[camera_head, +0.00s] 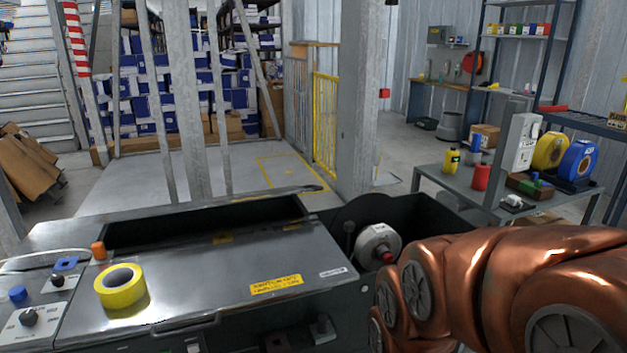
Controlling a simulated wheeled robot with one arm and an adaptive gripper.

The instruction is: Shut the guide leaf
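A low machine with a brushed steel top (215,275) fills the lower left. A long dark opening (200,225) runs along the back of the top. A bar handle (185,323) sits at its front edge, and a yellow label (276,285) is near the right end. I cannot tell for sure which part is the guide leaf. To the right, an open dark bay holds a pale reel (378,245) beside a rounded dark plate (346,222). My copper arm covers the lower right and hides part of this bay. My gripper is not in view.
A yellow tape roll (121,286) and an orange knob (98,250) are on the machine top. A control box (33,322) is at the left. A grey post (359,100) rises behind. A table (460,188) with bottles and reels stands right; floor beyond is open.

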